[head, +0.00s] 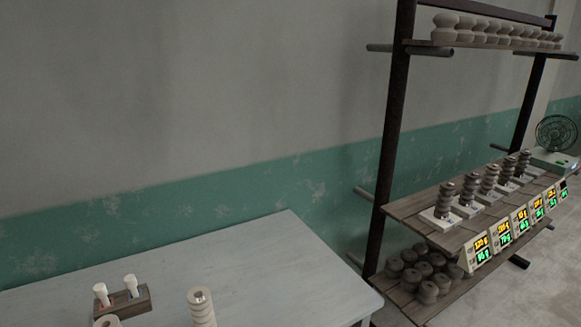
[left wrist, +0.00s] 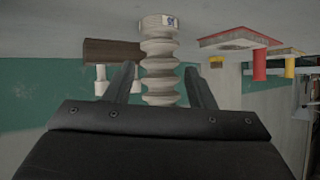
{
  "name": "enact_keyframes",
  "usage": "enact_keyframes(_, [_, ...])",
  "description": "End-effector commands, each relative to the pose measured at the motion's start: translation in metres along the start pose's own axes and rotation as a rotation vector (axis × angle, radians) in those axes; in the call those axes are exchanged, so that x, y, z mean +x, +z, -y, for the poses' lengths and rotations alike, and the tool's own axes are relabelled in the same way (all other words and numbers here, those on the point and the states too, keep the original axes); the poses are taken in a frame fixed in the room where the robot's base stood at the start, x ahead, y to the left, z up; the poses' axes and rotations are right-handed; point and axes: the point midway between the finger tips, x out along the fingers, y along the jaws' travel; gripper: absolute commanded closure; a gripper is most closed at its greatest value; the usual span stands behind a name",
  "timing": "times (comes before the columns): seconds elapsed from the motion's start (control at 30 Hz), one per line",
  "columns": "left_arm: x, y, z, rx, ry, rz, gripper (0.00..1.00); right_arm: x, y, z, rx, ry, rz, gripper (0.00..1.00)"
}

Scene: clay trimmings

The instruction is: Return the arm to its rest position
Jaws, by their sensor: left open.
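My left gripper (left wrist: 160,72) shows in the left wrist view, where the scene appears upside down. Its two dark fingers are spread apart and hold nothing. A pale, ribbed clay column (left wrist: 160,48) with a small label at its base shows between the fingers, apparently beyond them; I cannot tell the exact gap. A similar ribbed column (head: 201,308) stands on the table at the bottom of the head view. Neither gripper nor arm shows in the head view.
A grey table (head: 245,262) carries a wooden block (head: 128,302) with two white pegs. A rack (head: 392,150) with clay pieces and lit displays stands right.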

Motion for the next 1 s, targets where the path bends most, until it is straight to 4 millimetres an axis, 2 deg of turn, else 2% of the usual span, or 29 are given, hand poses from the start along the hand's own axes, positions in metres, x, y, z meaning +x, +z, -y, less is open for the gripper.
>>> enact_keyframes(0.27, [-0.008,0.051,0.070,0.186,0.067,0.193,0.50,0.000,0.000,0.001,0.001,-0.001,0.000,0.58])
enact_keyframes(0.4, [-0.030,0.082,0.117,0.344,0.171,0.319,0.50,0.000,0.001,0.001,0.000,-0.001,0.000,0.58])
enact_keyframes(0.5, [-0.050,0.097,0.141,0.447,0.255,0.382,0.50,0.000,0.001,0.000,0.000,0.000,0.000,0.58])
enact_keyframes(0.7, [-0.087,0.114,0.174,0.603,0.398,0.455,0.50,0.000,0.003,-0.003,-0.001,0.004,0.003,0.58])
enact_keyframes(1.0, [-0.138,0.126,0.208,0.786,0.588,0.508,0.50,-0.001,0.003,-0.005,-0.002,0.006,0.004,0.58])
